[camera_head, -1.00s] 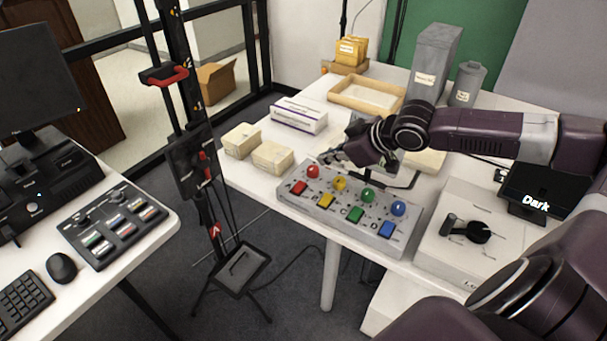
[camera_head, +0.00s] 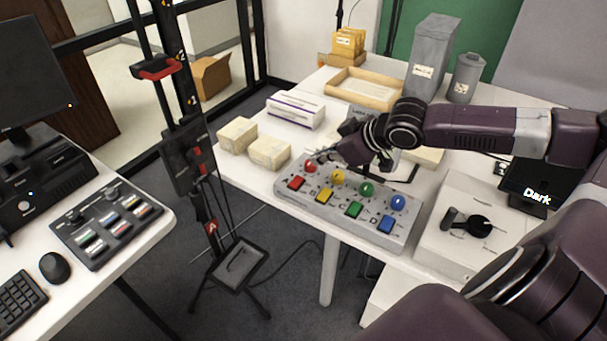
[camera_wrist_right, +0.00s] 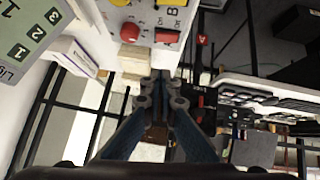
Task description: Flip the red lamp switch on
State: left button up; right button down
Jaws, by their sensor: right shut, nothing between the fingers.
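A grey control panel (camera_head: 345,226) sits on the white table's front edge. It carries red, yellow, green and blue lamps, each with a matching switch in front. The red lamp (camera_head: 310,167) and red switch (camera_head: 296,182) are at its left end. The wrist view also shows the red lamp (camera_wrist_right: 130,32) and red switch (camera_wrist_right: 167,36); the switch's position is too small to tell. My right gripper (camera_head: 321,157) is shut and empty, beside the red lamp at the panel's back left. Its fingertips (camera_wrist_right: 160,76) show apart from the switch in the wrist view. My left gripper is out of view.
Two cream boxes (camera_head: 269,153) and a white-purple carton (camera_head: 296,110) lie left of the arm. A dark display (camera_head: 530,188) reading "Dark" and a box with a black lever (camera_head: 468,225) stand right of the panel. A tall stand (camera_head: 190,150) rises left of the table.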

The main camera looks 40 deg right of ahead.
aim_at(297, 178)
jog(key=x, duration=0.7)
jog(key=shift+w+f, duration=0.15)
jog(key=shift+w, duration=0.1)
notch_tip(297, 178, down, 4)
jog(key=shift+w+d+r+p, duration=0.15)
jog(key=shift+w+r+p, duration=0.05)
jog(key=shift+r+p, duration=0.1)
jog(key=shift+f, duration=0.5)
jog(key=shift+d+p, duration=0.1)
jog(key=shift+p, duration=0.2)
jog(key=shift+f, duration=0.2)
